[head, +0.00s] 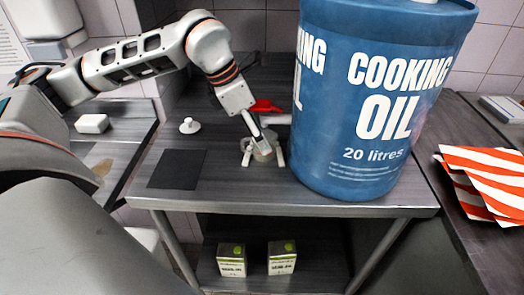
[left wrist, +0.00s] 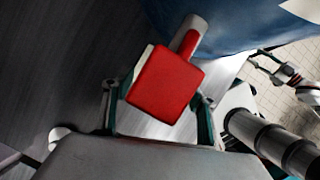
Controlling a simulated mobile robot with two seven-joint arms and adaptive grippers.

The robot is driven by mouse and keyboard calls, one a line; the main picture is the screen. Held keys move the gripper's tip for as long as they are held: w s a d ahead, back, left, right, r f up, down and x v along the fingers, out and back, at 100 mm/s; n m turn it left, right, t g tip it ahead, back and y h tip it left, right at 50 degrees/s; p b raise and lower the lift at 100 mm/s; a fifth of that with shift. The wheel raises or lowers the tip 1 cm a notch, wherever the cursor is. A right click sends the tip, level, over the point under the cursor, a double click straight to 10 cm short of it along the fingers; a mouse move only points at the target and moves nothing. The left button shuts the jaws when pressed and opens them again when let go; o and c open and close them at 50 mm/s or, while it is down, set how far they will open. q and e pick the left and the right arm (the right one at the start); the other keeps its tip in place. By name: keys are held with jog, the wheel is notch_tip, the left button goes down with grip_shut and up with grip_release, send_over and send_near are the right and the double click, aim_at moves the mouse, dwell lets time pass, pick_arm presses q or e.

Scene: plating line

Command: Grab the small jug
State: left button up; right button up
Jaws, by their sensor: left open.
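A small grey metal jug (head: 263,152) stands on the dark table in the head view, partly hidden by my left gripper. My left gripper (head: 263,163) points down over it, open, with a finger on each side of it. I cannot tell whether the fingers touch it. In the left wrist view, a shiny grey surface (left wrist: 165,129), apparently the jug, shows between the fingers of my left gripper (left wrist: 162,112). What looks like my right gripper (left wrist: 275,70) appears small at the right of that view; its jaws are unclear.
A big blue cooking oil drum (head: 385,100) stands close right of the jug. A red item (head: 265,106) lies behind it. A white knobbed piece (head: 189,126) and a dark square mat (head: 178,169) are to the left. Two cartons (head: 282,258) sit on the lower shelf.

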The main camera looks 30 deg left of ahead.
pick_arm(q)
jog(key=shift+x, duration=0.8)
jog(key=c, duration=1.3)
jog(key=shift+r, duration=0.1)
jog(key=shift+r, duration=0.15)
